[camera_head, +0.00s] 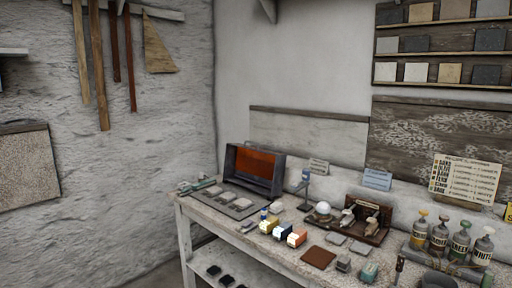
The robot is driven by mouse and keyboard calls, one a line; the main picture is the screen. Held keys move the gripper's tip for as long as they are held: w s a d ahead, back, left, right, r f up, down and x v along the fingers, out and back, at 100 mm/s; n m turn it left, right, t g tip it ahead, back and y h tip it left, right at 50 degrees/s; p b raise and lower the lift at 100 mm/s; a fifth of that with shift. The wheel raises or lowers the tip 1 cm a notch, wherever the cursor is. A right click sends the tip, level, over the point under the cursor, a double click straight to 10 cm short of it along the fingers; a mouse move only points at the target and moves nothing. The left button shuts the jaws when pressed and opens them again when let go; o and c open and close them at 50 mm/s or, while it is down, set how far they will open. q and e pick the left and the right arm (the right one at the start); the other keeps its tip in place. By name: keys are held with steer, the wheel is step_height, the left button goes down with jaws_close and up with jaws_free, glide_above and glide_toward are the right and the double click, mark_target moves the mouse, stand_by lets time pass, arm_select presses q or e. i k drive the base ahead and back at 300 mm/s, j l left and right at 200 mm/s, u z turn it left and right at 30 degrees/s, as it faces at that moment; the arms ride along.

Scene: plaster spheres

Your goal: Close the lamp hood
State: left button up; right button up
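A dark box-like hood (233,161) with a glowing orange-brown interior stands at the far left end of the workbench, against the back wall. It looks like the lamp hood. Its front faces the room and shows the orange inside; whether a lid or flap is raised is too small to tell. Neither of my grippers is in view, and nothing touches the hood.
The workbench (320,270) holds a grey tray (228,207) before the hood, small coloured blocks (282,231), a white sphere (323,208), a wooden tool rack (362,222) and several labelled bottles (439,232). The floor left of the bench looks clear.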

mark_target(263, 165)
steer(key=i+l, duration=0.2)
steer(key=i, duration=0.3)
steer(key=i+l, duration=0.2)
steer(key=i, duration=0.3)
steer(key=i+j, duration=0.15)
steer(key=j, duration=0.15)
steer(key=i+j+z, duration=0.1)
steer(key=j, duration=0.25)
steer(key=i+j, duration=0.25)
steer(key=i+j+z, duration=0.1)
steer(key=j, duration=0.3)
